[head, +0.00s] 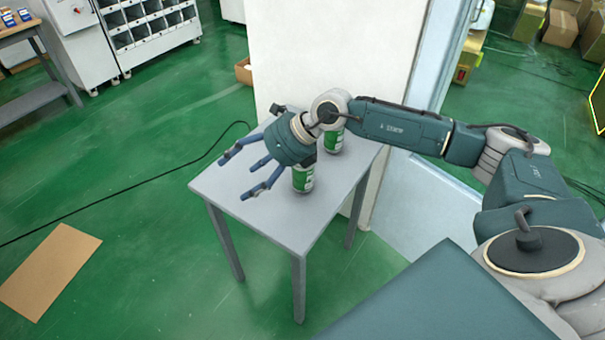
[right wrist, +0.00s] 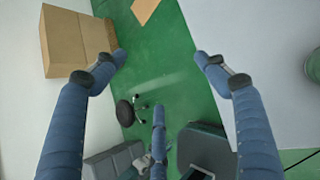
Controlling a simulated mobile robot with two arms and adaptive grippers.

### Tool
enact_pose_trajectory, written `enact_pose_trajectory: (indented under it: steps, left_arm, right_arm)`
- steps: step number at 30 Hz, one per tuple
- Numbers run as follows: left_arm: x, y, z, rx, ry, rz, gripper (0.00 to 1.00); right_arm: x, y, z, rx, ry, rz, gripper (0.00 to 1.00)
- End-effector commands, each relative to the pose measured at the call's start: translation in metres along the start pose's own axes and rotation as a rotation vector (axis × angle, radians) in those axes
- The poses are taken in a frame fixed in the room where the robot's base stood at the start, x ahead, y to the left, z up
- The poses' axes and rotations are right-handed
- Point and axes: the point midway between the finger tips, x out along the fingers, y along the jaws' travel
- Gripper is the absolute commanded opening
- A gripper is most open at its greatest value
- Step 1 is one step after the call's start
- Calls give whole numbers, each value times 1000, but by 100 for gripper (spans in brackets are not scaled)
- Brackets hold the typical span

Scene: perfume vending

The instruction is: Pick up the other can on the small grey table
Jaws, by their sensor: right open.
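The small grey table (head: 290,222) stands in the middle of the head view with two green and white cans on it, both upright. The nearer can (head: 303,180) is just right of and behind my right gripper's fingers, partly hidden by the hand. The farther can (head: 333,141) stands toward the back of the table, its top partly hidden by my wrist. My right gripper (head: 234,177) is open and empty, its blue fingers spread over the table's left part and pointing left, away from the cans. In the right wrist view the gripper (right wrist: 162,57) is also open, with nothing between its fingers.
A white wall panel (head: 300,50) rises right behind the table. A dark cable crosses the green floor on the left. A flat cardboard sheet (head: 50,270) lies at lower left. A cardboard box (right wrist: 78,42) shows in the right wrist view.

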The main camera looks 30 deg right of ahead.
Motion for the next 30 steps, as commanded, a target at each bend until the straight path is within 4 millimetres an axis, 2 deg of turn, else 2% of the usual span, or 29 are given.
enact_pose_trajectory:
  steps: [1,3,6,7,9,11,18,23,30]
  left_arm:
    - [0,1,0,1,1,1,40]
    - [0,2,-1,1,1,2,40]
    - [1,3,-1,1,1,4,40]
    - [1,3,-1,1,2,4,40]
    - [0,3,-1,1,2,4,40]
    - [-1,3,-1,1,2,4,40]
    - [-8,2,-2,1,1,2,40]
    - [-10,1,-2,1,1,1,40]
    - [-26,-2,-2,0,0,-1,40]
  right_arm:
    - [-24,-44,-6,-34,65,-125,73]
    - [-52,-88,-18,-53,144,-256,73]
    - [-86,-130,-29,-58,219,-384,73]
    - [-93,-138,-31,-56,235,-410,73]
    - [-104,-150,-35,-54,259,-449,73]
    - [-104,-157,-39,-51,270,-464,73]
    - [-73,-175,-48,-50,275,-468,73]
    - [-62,-180,-51,-52,272,-467,73]
    - [-37,-193,-61,-51,274,-466,73]
